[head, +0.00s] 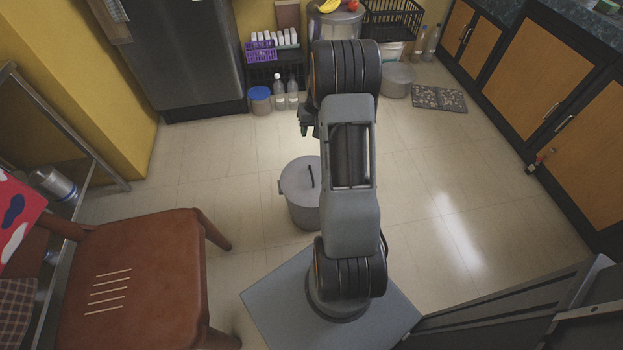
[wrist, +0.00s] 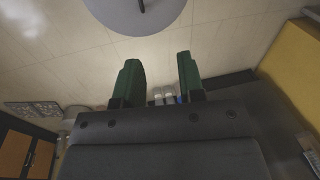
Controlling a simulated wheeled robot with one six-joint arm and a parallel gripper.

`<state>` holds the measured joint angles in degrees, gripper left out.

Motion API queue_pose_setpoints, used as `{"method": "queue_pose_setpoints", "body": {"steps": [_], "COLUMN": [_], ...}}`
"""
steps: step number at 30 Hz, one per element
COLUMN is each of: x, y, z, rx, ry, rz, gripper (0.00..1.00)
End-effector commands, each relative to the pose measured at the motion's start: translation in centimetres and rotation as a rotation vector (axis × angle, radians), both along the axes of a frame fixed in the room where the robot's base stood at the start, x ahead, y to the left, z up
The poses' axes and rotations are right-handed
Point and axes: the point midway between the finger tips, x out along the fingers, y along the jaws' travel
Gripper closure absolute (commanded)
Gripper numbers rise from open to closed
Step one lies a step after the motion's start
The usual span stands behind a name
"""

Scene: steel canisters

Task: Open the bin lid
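The bin is a grey round canister (head: 303,205) standing on the floor left of my arm in the head view, its right side partly hidden by the arm. Its flat lid (head: 296,178) is on and has a dark bar handle (head: 311,176). In the wrist view the lid (wrist: 115,12) shows at the top edge, cut off by the frame, with part of the handle. My gripper (wrist: 158,68) has its two green fingers apart with nothing between them, away from the lid. In the head view my gripper (head: 307,120) shows partly, beyond the bin.
A brown chair (head: 140,280) stands at the left front. A blue-lidded container (head: 260,100) and bottles (head: 285,92) stand by the dark fridge (head: 185,55). Another grey canister (head: 397,80) and a patterned mat (head: 438,99) lie at the back. Tiled floor around the bin is clear.

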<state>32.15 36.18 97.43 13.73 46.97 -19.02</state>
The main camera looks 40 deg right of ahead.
Motion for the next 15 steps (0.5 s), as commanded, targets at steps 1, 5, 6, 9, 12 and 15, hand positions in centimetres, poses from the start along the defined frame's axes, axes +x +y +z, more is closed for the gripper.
{"method": "queue_pose_setpoints", "body": {"steps": [1,5,6,9,12,15], "x": [-0.1,-0.2,-0.3,-0.3,-0.3,-0.1], "y": [-1.1,-2.7,-3.0,-3.3,-3.2,-2.9], "z": [-3.2,-6.6,-7.4,-8.8,-10.3,-12.0], "rx": [0.011,0.027,0.032,0.036,0.038,0.038], "ry": [0.009,0.015,0.017,0.02,0.022,0.022], "rz": [-0.018,-0.041,-0.046,-0.052,-0.053,-0.052], "gripper": [0.64,0.64,0.64,0.64,0.64,0.64]}}
